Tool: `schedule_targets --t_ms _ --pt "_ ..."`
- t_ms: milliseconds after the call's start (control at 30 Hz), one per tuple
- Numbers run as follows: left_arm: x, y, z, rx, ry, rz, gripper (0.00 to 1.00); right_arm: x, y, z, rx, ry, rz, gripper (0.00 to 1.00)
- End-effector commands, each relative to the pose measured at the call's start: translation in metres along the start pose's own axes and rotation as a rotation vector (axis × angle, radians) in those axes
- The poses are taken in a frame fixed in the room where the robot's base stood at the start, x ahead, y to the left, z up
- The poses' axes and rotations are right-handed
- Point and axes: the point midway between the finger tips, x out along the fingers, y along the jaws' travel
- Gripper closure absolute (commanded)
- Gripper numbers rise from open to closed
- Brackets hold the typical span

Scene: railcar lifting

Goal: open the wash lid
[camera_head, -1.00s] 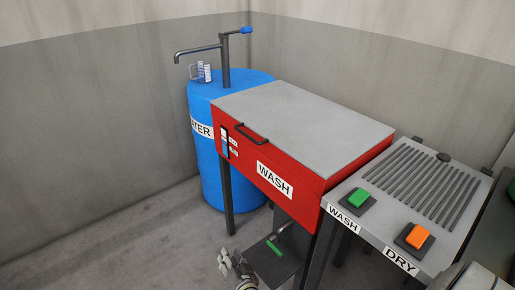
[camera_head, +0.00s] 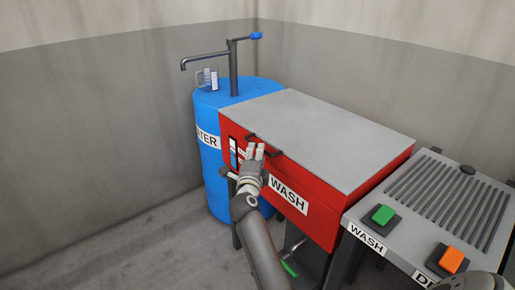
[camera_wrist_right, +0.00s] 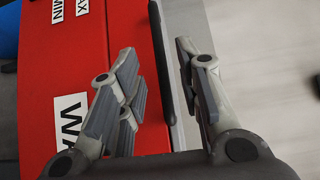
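The wash lid (camera_head: 325,135) is a flat grey panel lying closed on the red wash tank (camera_head: 320,218). A dark bar handle (camera_head: 269,146) sits at its front edge near the left end. My right gripper (camera_head: 256,149) is at this handle, its fingertips pointing up in front of the tank. In the right wrist view the gripper (camera_wrist_right: 160,80) is open, and the handle (camera_wrist_right: 163,50) lies between its spread fingers, apart from both as far as I can see. The right hand covers part of the tank front. My left gripper is not in view.
A blue water barrel (camera_head: 211,168) with a tap (camera_head: 233,65) stands left of the tank. At right is a grey panel (camera_head: 440,205) with a green button (camera_head: 382,215) and an orange button (camera_head: 451,260). Floor at the left is clear.

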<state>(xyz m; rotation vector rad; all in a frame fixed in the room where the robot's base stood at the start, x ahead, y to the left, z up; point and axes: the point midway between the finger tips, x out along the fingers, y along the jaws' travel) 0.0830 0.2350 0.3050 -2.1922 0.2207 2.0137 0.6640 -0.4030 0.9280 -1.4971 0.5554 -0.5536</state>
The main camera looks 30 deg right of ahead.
Motion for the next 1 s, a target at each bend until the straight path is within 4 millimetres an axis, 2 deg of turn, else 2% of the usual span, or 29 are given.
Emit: schedule_targets --t_ms 100,300,667,933,1000 --pt "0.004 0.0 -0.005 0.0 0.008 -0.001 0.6 0.023 0.0 0.001 -0.002 -0.001 -0.002 0.68" --pt "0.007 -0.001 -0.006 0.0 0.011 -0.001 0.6 0.044 0.001 0.001 -0.001 -0.001 -0.001 0.68" --pt "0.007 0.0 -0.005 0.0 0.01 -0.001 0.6 0.05 0.0 0.001 -0.001 -0.002 -0.001 0.68" --pt "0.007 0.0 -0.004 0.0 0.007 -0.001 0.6 0.05 0.0 0.001 -0.001 -0.002 -0.001 1.0" --pt "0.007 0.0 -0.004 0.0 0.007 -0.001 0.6 0.05 0.001 0.001 -0.001 -0.002 0.0 1.0"
